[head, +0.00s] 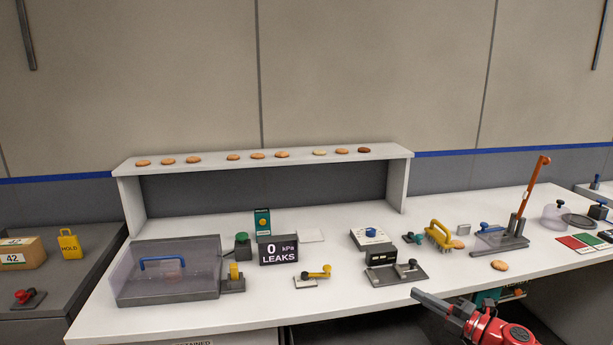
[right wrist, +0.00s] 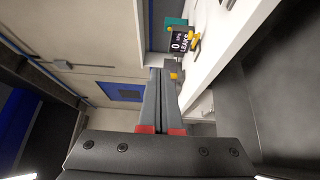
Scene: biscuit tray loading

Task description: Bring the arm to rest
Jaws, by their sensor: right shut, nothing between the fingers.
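My right gripper (head: 416,293) shows at the lower right of the head view, in front of the table's front edge, with its red and dark arm behind it. In the right wrist view its two grey fingers (right wrist: 168,75) lie together, shut and empty. It touches nothing that I can see. My left gripper is not in view.
The white table (head: 350,290) carries a clear-lidded box (head: 165,300), a "0 kPa LEAKS" display (head: 278,250), a yellow brush (head: 440,235) and a red-handled lever (head: 535,185). Several biscuits lie on the raised shelf (head: 210,164). One biscuit (head: 499,265) lies near the front edge.

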